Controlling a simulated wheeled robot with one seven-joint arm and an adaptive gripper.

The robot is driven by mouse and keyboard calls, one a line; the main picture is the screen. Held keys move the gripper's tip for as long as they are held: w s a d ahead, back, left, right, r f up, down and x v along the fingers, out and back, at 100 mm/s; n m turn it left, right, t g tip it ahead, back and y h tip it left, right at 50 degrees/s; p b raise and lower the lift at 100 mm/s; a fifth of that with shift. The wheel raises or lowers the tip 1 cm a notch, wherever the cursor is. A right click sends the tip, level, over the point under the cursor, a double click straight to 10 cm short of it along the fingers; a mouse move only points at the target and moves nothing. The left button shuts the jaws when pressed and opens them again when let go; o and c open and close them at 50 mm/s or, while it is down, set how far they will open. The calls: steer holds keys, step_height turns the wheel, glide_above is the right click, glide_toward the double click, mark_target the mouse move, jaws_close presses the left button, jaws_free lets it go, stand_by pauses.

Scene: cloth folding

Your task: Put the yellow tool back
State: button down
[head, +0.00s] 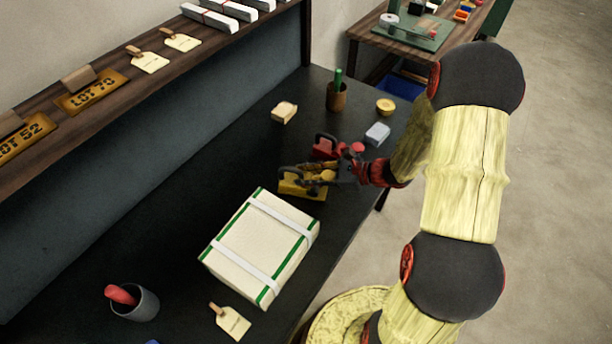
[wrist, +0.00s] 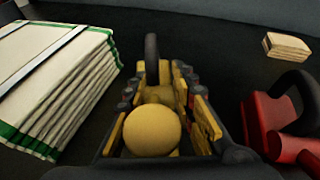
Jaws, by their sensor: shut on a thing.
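The yellow tool (head: 300,189), a block-like body with a black handle, is on or just above the dark table, beyond the upper right corner of the white bundle. My gripper (head: 318,176) reaches it from the right and is shut on it. In the wrist view the yellow tool (wrist: 152,130) shows its round yellow knob between the fingers of my gripper (wrist: 157,88), with its black handle rising behind. The fingers hide part of its body. I cannot tell whether its base touches the table. A similar red tool (head: 325,147) with a black handle stands just behind it.
The bundle (head: 262,242) with green edges and white straps lies close by. A grey cup (head: 145,305) and a tag (head: 232,322) are in front.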

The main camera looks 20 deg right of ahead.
mark_target(334, 175)
steer(key=c, duration=1.5)
jaws_free()
steer(key=shift+f, duration=0.15)
steer(key=shift+c, duration=0.2)
steer(key=shift+o, duration=0.3)
steer(key=shift+d+r, duration=0.15)
steer(key=shift+r, duration=0.1)
steer(key=p+v, duration=0.4)
steer(key=v, duration=0.7)
steer(key=shift+s+d+r, duration=0.1)
steer(key=shift+s+d, duration=0.15)
